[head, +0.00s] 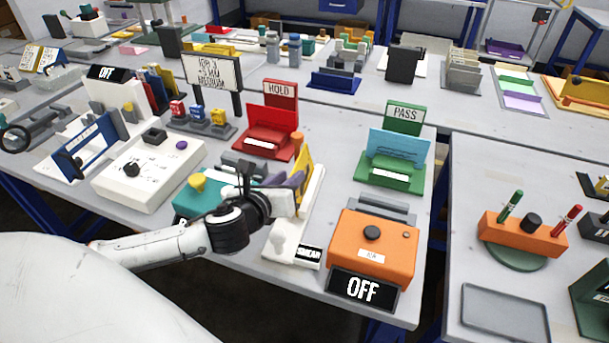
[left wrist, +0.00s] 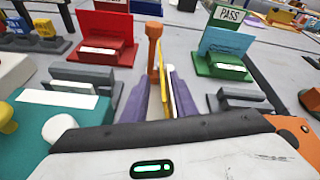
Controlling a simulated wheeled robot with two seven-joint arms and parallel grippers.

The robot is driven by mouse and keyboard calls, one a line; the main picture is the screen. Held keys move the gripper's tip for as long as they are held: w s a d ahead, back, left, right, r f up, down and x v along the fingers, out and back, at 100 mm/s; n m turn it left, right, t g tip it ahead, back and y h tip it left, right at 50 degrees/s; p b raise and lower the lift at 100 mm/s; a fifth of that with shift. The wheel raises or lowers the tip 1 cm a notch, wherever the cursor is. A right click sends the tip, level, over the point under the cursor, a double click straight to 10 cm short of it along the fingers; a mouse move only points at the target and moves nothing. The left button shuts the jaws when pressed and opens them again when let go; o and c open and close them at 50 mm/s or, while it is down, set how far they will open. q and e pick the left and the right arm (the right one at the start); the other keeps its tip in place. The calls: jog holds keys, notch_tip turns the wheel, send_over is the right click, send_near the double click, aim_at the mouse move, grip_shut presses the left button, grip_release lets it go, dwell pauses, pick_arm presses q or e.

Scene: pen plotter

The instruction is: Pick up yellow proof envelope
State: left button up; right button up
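The yellow proof envelope (head: 305,162) stands upright, seen nearly edge-on, on a long white stand (head: 281,243) with a dark label at its front. My left gripper (head: 284,179) has purple fingers and is at the envelope. In the left wrist view the envelope (left wrist: 165,82) stands between my two fingers (left wrist: 160,95), with a white upright piece close to its right. A gap shows between the left finger and the envelope, so the gripper looks open. The envelope's lower part is hidden by my gripper. My right gripper is not in view.
An orange knobbed post (left wrist: 154,50) stands just behind the envelope. A red HOLD holder (head: 270,137) is behind left, a green PASS holder (head: 391,172) behind right. A teal box (head: 195,200) is left; an orange box with an OFF display (head: 372,250) is right.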

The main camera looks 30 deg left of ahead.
aim_at(300, 165)
pick_arm(q)
jog(key=x, duration=0.6)
jog(key=shift+w, duration=0.45)
jog(key=shift+r, duration=0.1)
grip_shut()
